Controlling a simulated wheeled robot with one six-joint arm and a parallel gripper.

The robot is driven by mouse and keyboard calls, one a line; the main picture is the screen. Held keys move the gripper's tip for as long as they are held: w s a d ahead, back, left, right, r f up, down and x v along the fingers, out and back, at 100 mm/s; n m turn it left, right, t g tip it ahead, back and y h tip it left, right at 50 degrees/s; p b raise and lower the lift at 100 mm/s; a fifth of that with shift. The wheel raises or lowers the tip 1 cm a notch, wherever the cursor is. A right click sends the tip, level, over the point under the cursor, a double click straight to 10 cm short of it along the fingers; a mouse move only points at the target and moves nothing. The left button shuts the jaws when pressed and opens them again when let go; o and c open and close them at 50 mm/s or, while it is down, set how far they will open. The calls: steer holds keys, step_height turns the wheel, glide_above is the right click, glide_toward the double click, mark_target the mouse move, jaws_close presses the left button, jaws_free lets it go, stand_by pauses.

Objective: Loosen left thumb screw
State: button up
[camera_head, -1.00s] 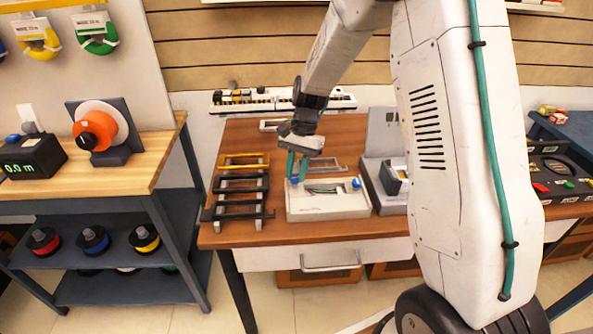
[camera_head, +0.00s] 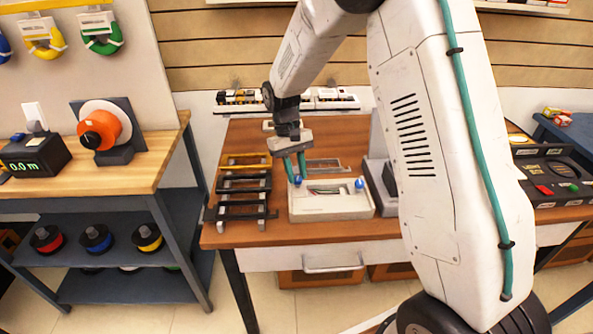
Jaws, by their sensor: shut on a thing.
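A light grey box (camera_head: 328,208) with an open recess and wires inside lies on the brown table. Its left blue thumb screw (camera_head: 297,181) is at the box's back left. Its right blue thumb screw (camera_head: 359,184) stands at the back right, clear of my gripper. My gripper (camera_head: 295,169) points down with its green fingers over the left thumb screw. The fingers are shut on that screw, whose lower part shows below them. Whether the screw has turned cannot be told.
Black and yellow racks (camera_head: 243,190) stand close on the left of the box. A grey unit (camera_head: 381,190) is close on the right, partly hidden by my arm. A rail of modules (camera_head: 245,100) runs behind. The brown table (camera_head: 225,237) has bare room at its front.

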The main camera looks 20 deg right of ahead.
steer(key=shift+a+n+t+h, duration=0.15)
steer(key=shift+n+h, duration=0.2)
steer(key=shift+n, duration=0.6)
steer(key=shift+n+t+h, duration=0.15)
steer(key=shift+n+h, duration=0.2)
steer(key=shift+n, duration=0.6)
steer(key=o, duration=1)
steer(key=v, duration=0.8)
steer(key=shift+f, duration=0.1)
